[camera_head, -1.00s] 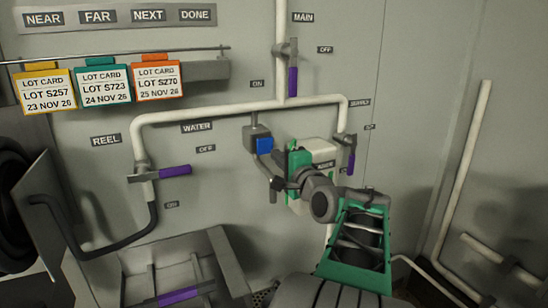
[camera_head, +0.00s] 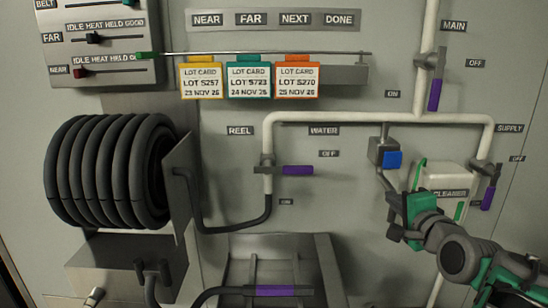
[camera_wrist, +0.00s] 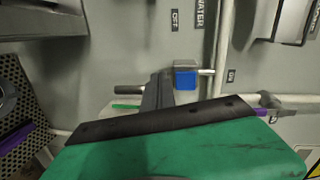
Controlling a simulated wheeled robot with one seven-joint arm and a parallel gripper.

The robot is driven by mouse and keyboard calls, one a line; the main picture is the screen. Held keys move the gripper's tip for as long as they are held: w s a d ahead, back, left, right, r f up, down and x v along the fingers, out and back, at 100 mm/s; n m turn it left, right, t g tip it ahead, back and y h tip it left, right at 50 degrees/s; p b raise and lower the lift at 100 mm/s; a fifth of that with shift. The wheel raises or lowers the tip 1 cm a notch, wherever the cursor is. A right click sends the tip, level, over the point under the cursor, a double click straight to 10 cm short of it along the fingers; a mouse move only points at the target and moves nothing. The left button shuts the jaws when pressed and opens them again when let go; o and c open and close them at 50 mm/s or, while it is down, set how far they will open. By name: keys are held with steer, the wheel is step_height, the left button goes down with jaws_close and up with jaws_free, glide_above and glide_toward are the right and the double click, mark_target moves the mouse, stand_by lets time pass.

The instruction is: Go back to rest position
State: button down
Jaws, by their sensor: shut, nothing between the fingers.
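My gripper (camera_head: 394,217) is in front of the wall at the lower right of the head view, below a grey fitting with a blue block (camera_head: 393,160). It is empty, beside the white box labelled CLEANER (camera_head: 447,178), which my arm partly covers. In the wrist view my green gripper body fills the bottom, and the dark fingers (camera_wrist: 157,92) are together with nothing between them. The blue block (camera_wrist: 185,80) shows just beyond them; I cannot tell whether they touch it.
White pipes (camera_head: 340,117) with purple-handled valves (camera_head: 297,170) run along the wall. A black hose reel (camera_head: 105,170) juts out at the left. Three lot cards (camera_head: 249,80) hang from a rail. A grey trough (camera_head: 285,258) with a purple-handled tool is below.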

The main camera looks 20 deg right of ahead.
steer(key=w+a+f+n+g+y, duration=0.1)
steer(key=a+f+n+g+y, duration=0.35)
steer(key=a+f+n, duration=0.85)
steer(key=s+a+f+n+g+h, duration=0.1)
steer(key=s+a+f+n+g, duration=0.4)
steer(key=s+a+f+g, duration=0.3)
steer(key=s+a+f, duration=0.2)
steer(key=s+a, duration=0.2)
steer(key=a, duration=0.2)
steer(key=shift+s+a+f+n, duration=0.3)
steer(key=shift+s+f+n, duration=0.05)
steer(key=shift+n, duration=0.05)
steer(key=shift+h, duration=0.25)
